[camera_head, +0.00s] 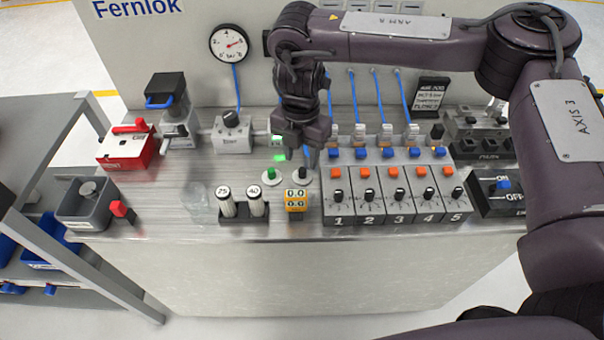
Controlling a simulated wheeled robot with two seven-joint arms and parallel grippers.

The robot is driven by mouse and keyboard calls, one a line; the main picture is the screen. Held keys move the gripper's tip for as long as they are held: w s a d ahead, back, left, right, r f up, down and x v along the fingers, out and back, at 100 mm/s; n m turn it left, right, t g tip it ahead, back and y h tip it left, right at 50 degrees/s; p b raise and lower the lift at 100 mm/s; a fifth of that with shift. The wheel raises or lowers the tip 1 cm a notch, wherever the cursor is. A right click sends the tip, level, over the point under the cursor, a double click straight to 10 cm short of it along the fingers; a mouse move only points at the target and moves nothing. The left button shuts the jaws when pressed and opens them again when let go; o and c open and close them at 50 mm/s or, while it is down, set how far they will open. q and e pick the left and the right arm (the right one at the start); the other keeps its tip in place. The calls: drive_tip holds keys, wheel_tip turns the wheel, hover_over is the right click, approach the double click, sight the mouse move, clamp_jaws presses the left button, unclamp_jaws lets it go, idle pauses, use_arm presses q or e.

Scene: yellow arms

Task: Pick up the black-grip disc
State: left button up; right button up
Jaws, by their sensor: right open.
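The black-grip disc (303,179) is a small pale disc with an upright black grip, lying on the grey bench. A similar disc with a green grip (270,173) lies just left of it. My right gripper (304,158) points down just above and behind the black-grip disc. Its jaws are open and partly overlap the top of the grip in this view; I cannot tell whether they touch it. My left gripper is not in view.
A rack with two white cylinders (242,204) is front left. A row of numbered switch modules (392,203) is close on the right. A clear glass (197,199) stands further left.

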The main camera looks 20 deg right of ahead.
sight(302, 170)
wheel_tip(302, 170, down, 5)
drive_tip(key=shift+d+r+p, duration=0.15)
drive_tip(key=shift+r+p, duration=0.05)
drive_tip(key=shift+p, duration=0.35)
clamp_jaws()
